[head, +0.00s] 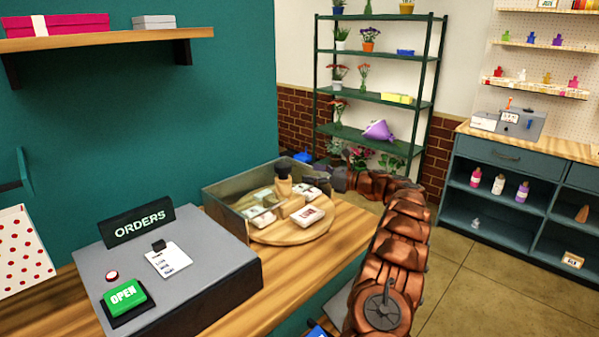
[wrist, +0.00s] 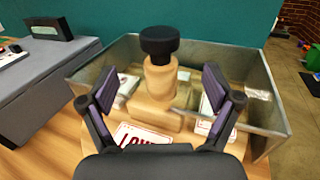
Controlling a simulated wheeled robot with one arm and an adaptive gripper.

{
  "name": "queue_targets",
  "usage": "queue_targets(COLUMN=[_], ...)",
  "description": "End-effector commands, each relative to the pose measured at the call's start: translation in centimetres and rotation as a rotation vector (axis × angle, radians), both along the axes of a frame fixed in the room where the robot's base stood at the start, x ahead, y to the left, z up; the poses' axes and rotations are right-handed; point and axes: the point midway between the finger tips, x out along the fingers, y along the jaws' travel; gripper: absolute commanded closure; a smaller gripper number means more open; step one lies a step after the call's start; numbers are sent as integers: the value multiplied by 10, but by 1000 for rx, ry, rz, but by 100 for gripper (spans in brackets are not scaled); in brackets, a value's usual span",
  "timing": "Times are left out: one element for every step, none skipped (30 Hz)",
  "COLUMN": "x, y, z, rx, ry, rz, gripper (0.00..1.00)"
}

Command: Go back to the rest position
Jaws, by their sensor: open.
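My gripper (wrist: 160,97) is open in the wrist view, its two dark fingers with purple pads spread wide and nothing held between them. A wooden stamp-like piece with a black knob (wrist: 160,72) stands upright beyond the fingers, framed by them. In the head view it is the small piece with the dark top (head: 283,184). My copper-coloured arm (head: 402,245) reaches from the lower right up and bends left toward the turntable. My fingers are not clear in the head view.
White cards with red print (head: 308,216) lie on a round wooden turntable (head: 290,236), beside a clear-walled guard (head: 222,199). A grey orders box (head: 185,285) stands at left on the counter. A green shelf rack (head: 372,97) and a blue cabinet (head: 507,156) stand behind open floor.

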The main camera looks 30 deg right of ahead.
Motion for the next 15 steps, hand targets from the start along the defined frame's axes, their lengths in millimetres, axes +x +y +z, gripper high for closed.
queue_targets(x=[-3,-5,-7,-8,-9,-10,-10,-10,-11,-11,-11,-10,-10,-10,-10], y=[-3,-4,-5,-6,-7,-7,-8,-8,-8,-8,-8,-8,-8,-8,-8], z=[0,0,0,0,0,0,0,0,0,0,0,0,0,0,0], rx=[1,1,1,0,0,0,0,0,0,0,0,0,0,0,0], ry=[-1,-1,1,0,0,0,0,0,0,0,0,0,0,0,0], rz=[0,0,1,2,2,2,3,3,3,3,3,3,3,3,3], gripper=[11,11,11,11,11,11,11,11,11,11,11,11,11,11,11])
